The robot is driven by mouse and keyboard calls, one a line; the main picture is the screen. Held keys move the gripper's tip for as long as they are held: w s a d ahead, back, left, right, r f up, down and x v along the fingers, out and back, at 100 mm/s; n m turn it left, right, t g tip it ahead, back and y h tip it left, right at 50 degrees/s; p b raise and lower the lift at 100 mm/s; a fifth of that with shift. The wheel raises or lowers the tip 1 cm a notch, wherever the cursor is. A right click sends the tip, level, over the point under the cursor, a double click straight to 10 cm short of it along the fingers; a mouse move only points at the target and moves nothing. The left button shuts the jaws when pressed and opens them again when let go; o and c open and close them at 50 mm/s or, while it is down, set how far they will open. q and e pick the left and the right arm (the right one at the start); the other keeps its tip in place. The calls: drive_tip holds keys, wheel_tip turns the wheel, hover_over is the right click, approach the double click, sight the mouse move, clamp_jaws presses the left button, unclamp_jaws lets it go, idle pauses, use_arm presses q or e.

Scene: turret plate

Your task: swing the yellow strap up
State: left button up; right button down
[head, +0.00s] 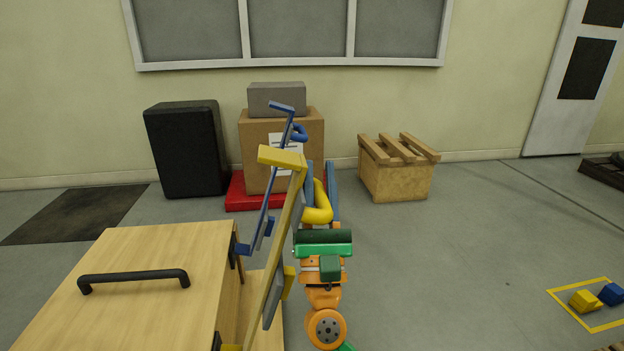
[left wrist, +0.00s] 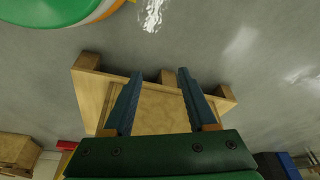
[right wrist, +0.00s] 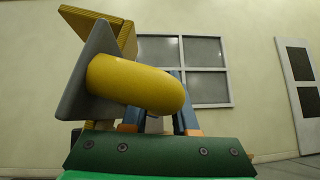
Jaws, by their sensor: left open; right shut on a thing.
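The yellow strap (head: 284,235) is a long bar beside the wooden box, standing steeply and leaning a little right, with a flat yellow cap on top. A rounded yellow grip (head: 318,214) sticks out from its side. My right gripper (head: 321,170) is shut on this grip, its blue fingers pointing away from me. In the right wrist view the yellow grip (right wrist: 135,84) crosses in front of the fingers and hides part of them, with a grey plate at its left end. My left gripper (left wrist: 157,92) shows only in the left wrist view, open and empty.
A similar blue strap (head: 265,207) stands just behind the yellow one. The wooden box (head: 150,260) with a black handle (head: 133,277) fills the lower left. A slatted crate (head: 396,180), a cardboard box (head: 260,150) and a black case (head: 182,150) stand near the wall. Floor at right is mostly clear.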

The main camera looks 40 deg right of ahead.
use_arm(q)
drive_tip(key=shift+w+d+r+t+h, duration=0.1)
drive_tip(key=shift+w+d+r+t, duration=0.2)
drive_tip(key=shift+w+t, duration=0.35)
drive_tip(key=shift+w+d+r+t+h, duration=0.1)
drive_tip(key=shift+w+d+r+t, duration=0.2)
drive_tip(key=shift+w, duration=0.6)
drive_tip(key=shift+w+d+r+t+h, duration=0.1)
drive_tip(key=shift+w+d+r+t, duration=0.15)
drive_tip(key=shift+w+t, duration=0.45)
use_arm(e)
drive_tip(key=shift+s+d+f+m+g+h, duration=0.35)
drive_tip(key=shift+d+f+m, duration=0.1)
drive_tip(key=shift+d+m, duration=0.1)
use_arm(q)
drive_tip(key=shift+w, duration=0.1)
drive_tip(key=shift+g, duration=0.25)
use_arm(e)
drive_tip(key=c, duration=1)
unclamp_jaws()
drive_tip(key=shift+a, duration=0.1)
